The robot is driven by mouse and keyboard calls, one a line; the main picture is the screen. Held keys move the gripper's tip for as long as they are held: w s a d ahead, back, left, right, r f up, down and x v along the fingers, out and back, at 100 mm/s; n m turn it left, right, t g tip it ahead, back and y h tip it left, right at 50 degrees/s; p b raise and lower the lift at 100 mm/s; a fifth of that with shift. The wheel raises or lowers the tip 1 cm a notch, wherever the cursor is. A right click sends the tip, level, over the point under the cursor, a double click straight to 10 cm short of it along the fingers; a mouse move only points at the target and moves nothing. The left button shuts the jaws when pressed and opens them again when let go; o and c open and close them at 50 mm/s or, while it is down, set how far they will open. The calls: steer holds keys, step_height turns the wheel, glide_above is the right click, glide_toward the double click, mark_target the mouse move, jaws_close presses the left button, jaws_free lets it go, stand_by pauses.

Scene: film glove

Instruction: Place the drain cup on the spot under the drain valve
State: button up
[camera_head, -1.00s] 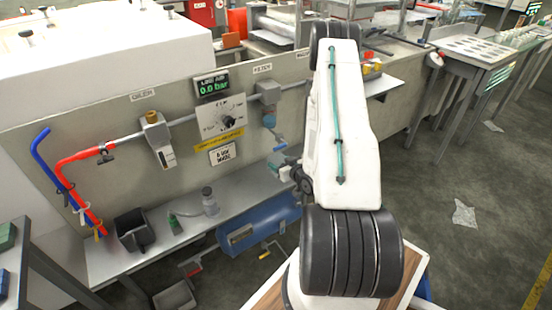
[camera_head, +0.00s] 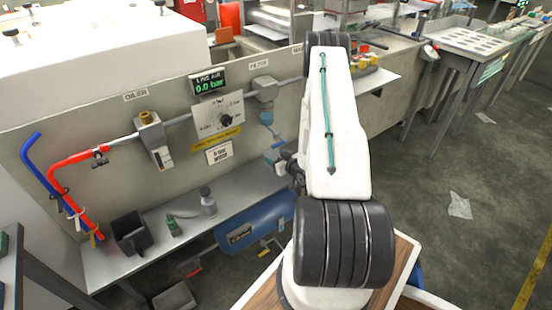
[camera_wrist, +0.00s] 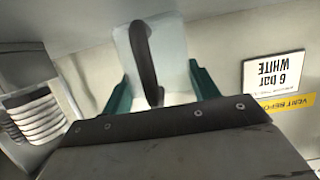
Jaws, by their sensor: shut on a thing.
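My gripper (camera_wrist: 162,90) has teal fingers and is shut on the drain cup (camera_wrist: 172,45), a pale translucent cup with a dark curved handle. In the wrist view the cup stands out between the fingers. In the head view my gripper (camera_head: 276,157) is small and partly hidden by my arm, in front of the panel just below the filter (camera_head: 264,92). A blue bowl (camera_head: 266,118) hangs under the filter, with a blue part below it that may be the drain valve (camera_head: 277,134). The spot under the valve cannot be made out.
A grey shelf (camera_head: 185,232) runs along the panel. It holds a black open bin (camera_head: 130,235), a small green item (camera_head: 173,227) and a grey bottle (camera_head: 208,203). The oiler (camera_head: 153,138) and gauge plate (camera_head: 220,117) are to the left.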

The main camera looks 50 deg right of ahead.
steer(key=o, duration=1)
steer(key=shift+f, duration=0.1)
steer(key=shift+r, duration=0.2)
steer(key=v, duration=1.2)
